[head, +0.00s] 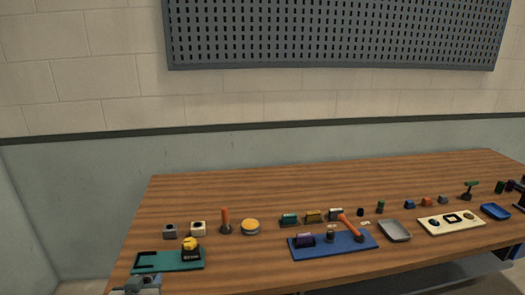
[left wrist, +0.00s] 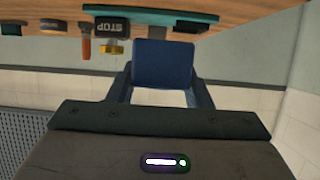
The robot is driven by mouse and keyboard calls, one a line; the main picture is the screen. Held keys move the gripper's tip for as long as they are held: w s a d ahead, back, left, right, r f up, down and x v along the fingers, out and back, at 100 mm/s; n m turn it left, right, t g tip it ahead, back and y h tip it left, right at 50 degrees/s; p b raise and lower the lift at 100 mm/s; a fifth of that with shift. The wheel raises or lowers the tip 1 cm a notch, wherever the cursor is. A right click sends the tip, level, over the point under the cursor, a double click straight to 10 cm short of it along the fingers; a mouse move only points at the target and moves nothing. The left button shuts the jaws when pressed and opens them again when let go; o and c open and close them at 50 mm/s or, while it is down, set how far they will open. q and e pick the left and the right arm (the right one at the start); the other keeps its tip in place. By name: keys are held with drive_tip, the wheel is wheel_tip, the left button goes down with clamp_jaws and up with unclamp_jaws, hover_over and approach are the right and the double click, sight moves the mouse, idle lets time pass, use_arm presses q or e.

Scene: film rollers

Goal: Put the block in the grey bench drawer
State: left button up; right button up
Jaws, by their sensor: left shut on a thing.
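My left gripper (head: 140,284) is at the bottom left of the head view, by the bench's front left corner. In the left wrist view my left gripper (left wrist: 163,88) is shut on a blue block (left wrist: 163,62), whose flat face fills the space between the fingers. The wooden bench top (head: 250,190) shows beyond it and appears upside down in the wrist view. I cannot make out the grey drawer; only a grey surface (head: 440,281) shows below the bench's front edge. My right gripper is not in view.
A blue mat (head: 345,247), a grey tray (head: 395,232) and a cream board (head: 435,226) stand farther right. The back of the bench is clear.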

use_arm(q)
drive_tip(key=d+r+m+h, duration=0.2)
drive_tip(key=d+r, duration=0.3)
drive_tip(key=d, duration=0.8)
drive_tip(key=shift+r+h, duration=0.2)
drive_tip(key=shift+h, duration=0.2)
drive_tip(key=shift+w, duration=0.1)
